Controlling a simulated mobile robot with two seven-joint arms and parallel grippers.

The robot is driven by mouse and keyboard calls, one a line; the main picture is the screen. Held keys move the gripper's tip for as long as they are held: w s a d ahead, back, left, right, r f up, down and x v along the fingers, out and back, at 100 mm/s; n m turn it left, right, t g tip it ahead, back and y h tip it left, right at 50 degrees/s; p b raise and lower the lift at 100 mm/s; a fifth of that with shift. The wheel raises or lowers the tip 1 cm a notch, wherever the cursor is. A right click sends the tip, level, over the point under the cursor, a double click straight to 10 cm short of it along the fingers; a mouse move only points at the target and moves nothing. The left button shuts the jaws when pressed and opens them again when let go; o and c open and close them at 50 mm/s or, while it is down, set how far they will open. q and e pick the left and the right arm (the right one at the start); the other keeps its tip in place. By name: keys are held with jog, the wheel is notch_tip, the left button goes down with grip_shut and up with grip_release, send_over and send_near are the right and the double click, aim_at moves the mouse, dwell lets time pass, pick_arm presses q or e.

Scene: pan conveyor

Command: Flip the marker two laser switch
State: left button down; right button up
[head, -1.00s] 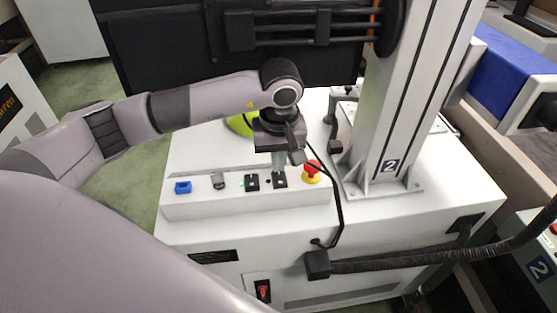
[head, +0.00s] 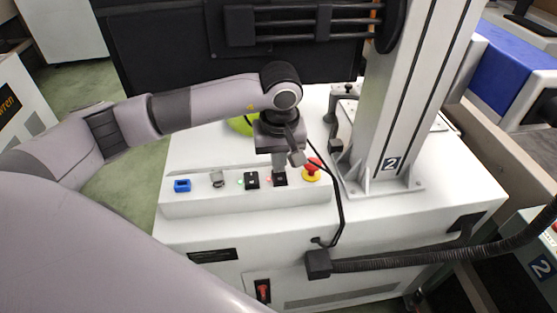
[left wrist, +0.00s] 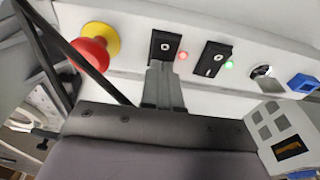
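The machine marked 2 (head: 391,164) has a white control panel with two black rocker switches. The right-hand black switch (head: 280,181) has a red light lit beside it; in the left wrist view this switch (left wrist: 165,44) is next to the lit red light. The other black switch (head: 252,181) has a green light lit. My left gripper (head: 279,168) points down with its fingertips at the right-hand switch and hides part of it. In the left wrist view its fingers (left wrist: 162,68) are together with nothing between them. My right gripper is not in view.
A red and yellow emergency stop button (head: 312,169) is just right of my left gripper. A keyed metal knob (head: 217,179) and a blue button (head: 182,186) are to the left. A black cable (head: 340,205) hangs close by, and the column (head: 400,100) rises behind.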

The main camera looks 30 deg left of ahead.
pick_arm(q)
jog(key=shift+s+d+f, duration=0.1)
jog(key=shift+s+f, duration=0.15)
jog(key=shift+s+d+r, duration=0.15)
jog(key=shift+s+d, duration=0.25)
jog(key=shift+s, duration=0.1)
notch_tip(320, 180, up, 5)
jog(key=p, duration=0.3)
jog(key=shift+s+d, duration=0.1)
jog(key=shift+d, duration=0.05)
notch_tip(320, 180, up, 8)
jog(key=f+b, duration=0.1)
notch_tip(320, 180, up, 10)
send_over(280, 178)
jog(key=s+d, duration=0.1)
jog(key=s, duration=0.1)
jog(key=shift+d+r+p, duration=0.2)
jog(key=shift+r+p, duration=0.1)
jog(key=shift+r, duration=0.65)
